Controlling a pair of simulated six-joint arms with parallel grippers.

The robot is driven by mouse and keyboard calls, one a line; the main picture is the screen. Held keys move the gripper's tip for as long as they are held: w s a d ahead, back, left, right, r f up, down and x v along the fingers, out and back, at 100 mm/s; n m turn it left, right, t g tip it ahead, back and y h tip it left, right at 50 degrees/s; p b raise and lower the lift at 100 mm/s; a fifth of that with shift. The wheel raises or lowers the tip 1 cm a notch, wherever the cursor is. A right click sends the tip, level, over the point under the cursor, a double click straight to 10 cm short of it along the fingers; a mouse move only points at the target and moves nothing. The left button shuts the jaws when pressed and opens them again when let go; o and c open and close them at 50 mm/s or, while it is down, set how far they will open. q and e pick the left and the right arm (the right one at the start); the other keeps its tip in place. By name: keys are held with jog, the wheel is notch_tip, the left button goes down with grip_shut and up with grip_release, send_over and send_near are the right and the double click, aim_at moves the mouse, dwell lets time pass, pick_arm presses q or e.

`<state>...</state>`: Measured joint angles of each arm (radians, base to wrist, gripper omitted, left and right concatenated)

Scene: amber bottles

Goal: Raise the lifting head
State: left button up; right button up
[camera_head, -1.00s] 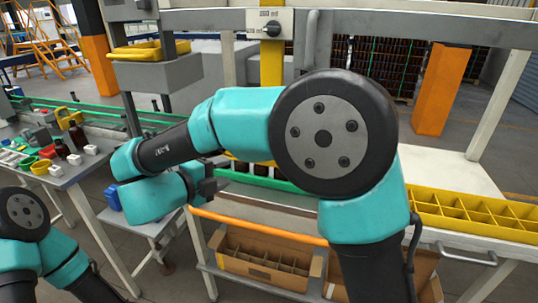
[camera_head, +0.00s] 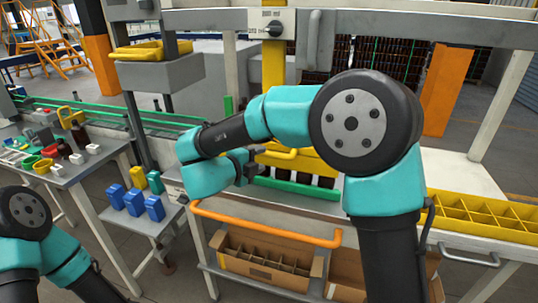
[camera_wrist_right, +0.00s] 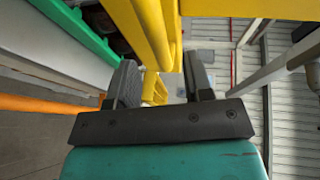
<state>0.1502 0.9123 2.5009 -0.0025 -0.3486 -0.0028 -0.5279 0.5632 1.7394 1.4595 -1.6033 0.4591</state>
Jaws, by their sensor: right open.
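The yellow lifting head (camera_head: 312,160) sits low over a row of dark bottles (camera_head: 324,181), below its yellow column (camera_head: 272,70). A yellow bar handle (camera_head: 278,153) runs along its front. My right gripper (camera_head: 254,163) is open at the left end of this handle. In the right wrist view the open jaws (camera_wrist_right: 160,82) point towards the yellow bars of the head (camera_wrist_right: 150,35), which show in the gap between the fingers. I cannot tell whether the fingers touch the handle. My left arm shows at the lower left, but its gripper is out of view.
A green rail (camera_head: 294,188) runs in front of the bottles. An orange bar (camera_head: 262,222) edges the bench, with a cardboard box (camera_head: 268,283) below. A yellow divided crate (camera_head: 480,215) stands at right. Blue blocks (camera_head: 134,202) stand on a small side table at left.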

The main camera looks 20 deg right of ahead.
aim_at(267, 155)
jog(key=x, duration=0.5)
grip_shut()
dwell(0.4)
